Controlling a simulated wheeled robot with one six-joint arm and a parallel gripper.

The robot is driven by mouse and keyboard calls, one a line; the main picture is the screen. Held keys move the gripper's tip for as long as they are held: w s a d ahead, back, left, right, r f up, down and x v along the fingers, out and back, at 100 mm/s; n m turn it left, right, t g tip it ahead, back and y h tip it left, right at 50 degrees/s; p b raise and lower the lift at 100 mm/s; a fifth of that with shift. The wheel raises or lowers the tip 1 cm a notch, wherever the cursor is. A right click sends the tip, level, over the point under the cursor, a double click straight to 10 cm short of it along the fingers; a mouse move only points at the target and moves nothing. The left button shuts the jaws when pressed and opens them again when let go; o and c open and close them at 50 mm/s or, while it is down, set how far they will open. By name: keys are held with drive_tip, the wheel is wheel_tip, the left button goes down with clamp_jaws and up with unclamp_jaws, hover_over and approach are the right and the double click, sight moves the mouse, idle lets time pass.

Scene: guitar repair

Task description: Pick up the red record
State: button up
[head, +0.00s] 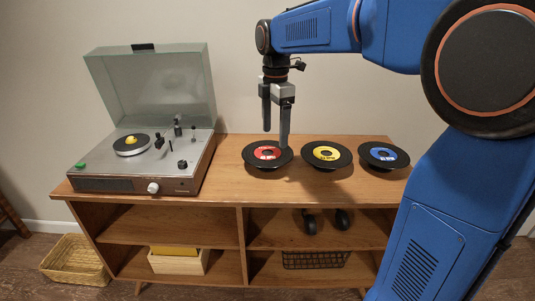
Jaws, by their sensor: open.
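The red record (267,154), black with a red centre label, lies on the wooden cabinet top, left of two other records. My gripper (275,138) points down over it, its jaws open and empty.
The yellow record (326,155) and the blue record (383,156) lie to the right. A turntable (146,158) with its lid raised stands on the left. The cabinet (225,183) has open shelves holding headphones (311,223), a box and a wire basket. A wicker basket (76,260) is on the floor.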

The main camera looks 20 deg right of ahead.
sight(275, 160)
drive_tip(key=shift+w+d+f, duration=0.1)
drive_tip(key=shift+w+f, duration=0.05)
drive_tip(key=shift+f, duration=3.9)
drive_tip(key=c, duration=1.1)
